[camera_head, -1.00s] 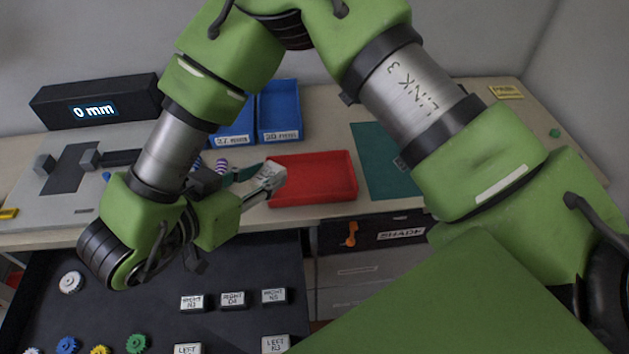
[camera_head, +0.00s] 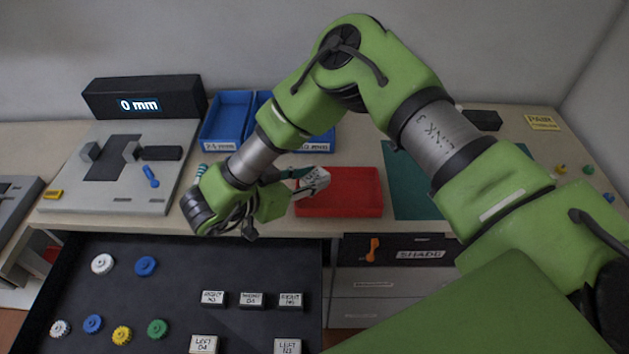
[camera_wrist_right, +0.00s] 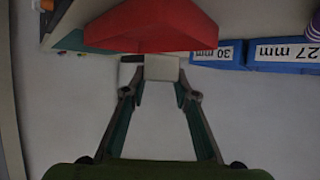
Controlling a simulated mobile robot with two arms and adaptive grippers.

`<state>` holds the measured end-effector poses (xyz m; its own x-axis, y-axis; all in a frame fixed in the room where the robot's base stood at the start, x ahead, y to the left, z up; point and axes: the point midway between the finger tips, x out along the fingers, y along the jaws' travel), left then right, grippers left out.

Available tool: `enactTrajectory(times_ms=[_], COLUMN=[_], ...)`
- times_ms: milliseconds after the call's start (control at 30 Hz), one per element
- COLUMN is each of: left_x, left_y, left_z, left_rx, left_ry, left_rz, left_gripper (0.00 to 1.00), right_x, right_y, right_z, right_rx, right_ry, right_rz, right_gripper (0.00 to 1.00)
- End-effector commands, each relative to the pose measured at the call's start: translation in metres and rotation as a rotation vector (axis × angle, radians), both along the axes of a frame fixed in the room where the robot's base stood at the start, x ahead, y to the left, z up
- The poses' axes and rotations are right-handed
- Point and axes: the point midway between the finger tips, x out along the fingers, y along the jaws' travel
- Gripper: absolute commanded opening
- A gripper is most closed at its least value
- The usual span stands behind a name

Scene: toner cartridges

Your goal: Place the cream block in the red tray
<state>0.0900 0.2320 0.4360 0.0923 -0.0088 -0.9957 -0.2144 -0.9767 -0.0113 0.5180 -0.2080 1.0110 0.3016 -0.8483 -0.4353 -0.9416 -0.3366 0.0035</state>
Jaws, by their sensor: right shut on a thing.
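The cream block (camera_head: 314,180) has dark lettering on it and is held tilted at the tip of my right gripper (camera_head: 303,183). In the head view it overlaps the left back part of the red tray (camera_head: 352,206). The right wrist view shows the block (camera_wrist_right: 161,69) between the two fingertips, with the red tray (camera_wrist_right: 155,28) beside it. The block seems to be above the tray; how high is hard to tell. The tray's visible inside looks empty. My left gripper is not in view.
Blue bins (camera_head: 226,118) with size labels stand behind my right arm. A grey measuring device (camera_head: 118,180) with a "0 mm" display (camera_head: 140,104) is at the left. A green mat (camera_head: 412,190) lies right of the tray. An open dark drawer (camera_head: 180,265) holds gears and labelled blocks in front.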

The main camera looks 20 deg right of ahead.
Motion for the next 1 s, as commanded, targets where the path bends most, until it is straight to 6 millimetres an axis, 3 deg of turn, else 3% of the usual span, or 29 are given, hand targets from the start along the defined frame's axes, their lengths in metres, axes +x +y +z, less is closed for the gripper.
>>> enactTrajectory(times_ms=[233,433,867,900,1000], left_x=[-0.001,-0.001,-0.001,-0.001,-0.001], left_y=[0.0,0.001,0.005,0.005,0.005], left_z=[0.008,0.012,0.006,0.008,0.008], left_rx=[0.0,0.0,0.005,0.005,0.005], left_ry=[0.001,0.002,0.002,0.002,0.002], left_rz=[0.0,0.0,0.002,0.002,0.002], left_gripper=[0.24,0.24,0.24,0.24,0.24], right_x=[0.007,0.008,0.008,0.008,0.008], right_y=[-0.014,-0.013,-0.013,-0.013,-0.013], right_z=[-0.017,-0.045,-0.053,-0.051,-0.051], right_rx=[-0.001,-0.001,0.0,0.0,0.0], right_ry=[0.001,0.0,0.0,0.0,0.0], right_rz=[-0.003,-0.001,-0.001,-0.001,-0.001], right_gripper=[0.09,0.09,0.09,0.34,0.34])
